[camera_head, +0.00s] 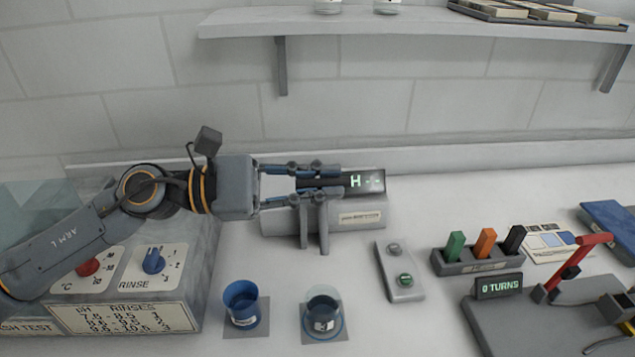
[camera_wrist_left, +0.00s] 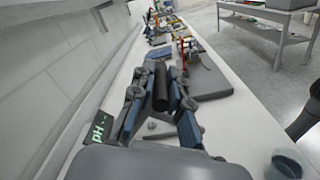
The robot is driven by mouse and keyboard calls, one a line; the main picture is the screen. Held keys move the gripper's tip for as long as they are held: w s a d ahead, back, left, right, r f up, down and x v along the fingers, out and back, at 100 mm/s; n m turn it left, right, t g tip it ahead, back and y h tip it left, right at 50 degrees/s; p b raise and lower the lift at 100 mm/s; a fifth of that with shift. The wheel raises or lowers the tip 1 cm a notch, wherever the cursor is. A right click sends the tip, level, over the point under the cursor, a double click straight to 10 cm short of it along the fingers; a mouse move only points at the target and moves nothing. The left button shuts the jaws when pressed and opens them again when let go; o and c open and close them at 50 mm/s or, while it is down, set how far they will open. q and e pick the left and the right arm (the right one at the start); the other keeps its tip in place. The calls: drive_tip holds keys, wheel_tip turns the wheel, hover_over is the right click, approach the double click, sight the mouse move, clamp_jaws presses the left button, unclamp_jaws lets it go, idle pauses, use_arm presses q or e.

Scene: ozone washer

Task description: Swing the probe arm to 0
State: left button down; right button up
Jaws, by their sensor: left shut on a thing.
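My left gripper (camera_head: 325,183) reaches in from the left in front of the pH meter (camera_head: 362,217), a grey box with a dark lit display (camera_head: 355,181). In the left wrist view the gripper (camera_wrist_left: 160,100) is shut on a dark upright cylinder (camera_wrist_left: 160,86), which looks like part of the probe arm. In the head view grey bars (camera_head: 323,230) hang below the fingers at the meter's front; the fingers hide where they join. The display also shows in the left wrist view (camera_wrist_left: 97,128), reading "pH". No angle scale is readable. My right gripper is not seen.
A blue cup (camera_head: 241,304) and a clear beaker (camera_head: 322,312) stand in front of the meter. A two-button plate (camera_head: 400,270), a rack of coloured blocks (camera_head: 478,256) and a "0 TURNS" counter (camera_head: 499,286) lie to the right. A shelf (camera_head: 420,22) hangs above.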

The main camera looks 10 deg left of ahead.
use_arm(q)
drive_tip(key=shift+s+d+f+m+b, duration=0.1)
drive_tip(key=shift+s+f+m+b, duration=0.2)
drive_tip(key=shift+s+f+b, duration=0.15)
drive_tip(key=c, duration=1.3)
unclamp_jaws()
drive_tip(key=shift+c, duration=0.2)
drive_tip(key=s+a, duration=0.2)
drive_tip(key=a, duration=0.9)
drive_tip(key=shift+s+a, duration=0.15)
drive_tip(key=shift+a, duration=0.25)
